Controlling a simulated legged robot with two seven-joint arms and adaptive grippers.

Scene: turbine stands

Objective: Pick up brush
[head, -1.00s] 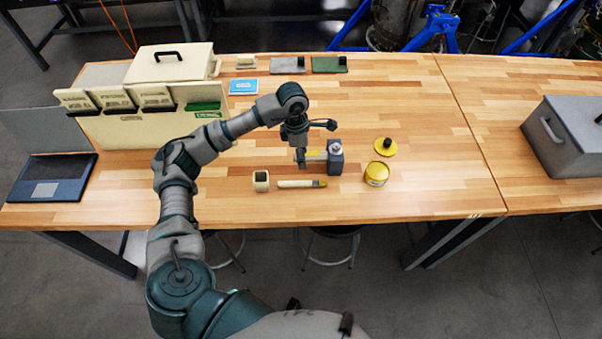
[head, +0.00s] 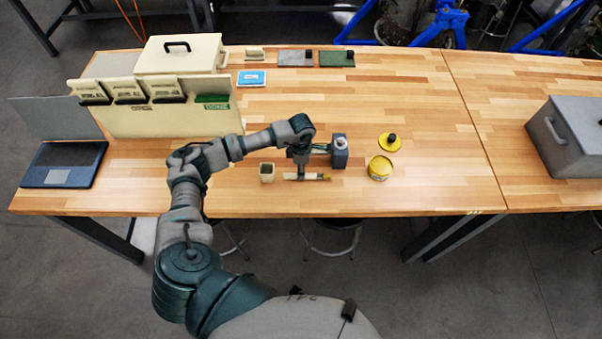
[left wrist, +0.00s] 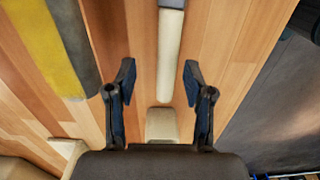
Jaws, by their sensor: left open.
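The brush (head: 313,177) lies flat on the wooden table, its light handle running left to right and partly hidden by my left gripper (head: 300,173). In the left wrist view the cream handle (left wrist: 170,50) runs lengthwise between the two dark fingertips of my left gripper (left wrist: 158,80). The fingers are spread open, with a gap on each side of the handle. I cannot tell the exact height of the fingertips over the table. My right gripper is not in view.
A small cream cup (head: 267,172) stands left of the brush. The table's front edge is near.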

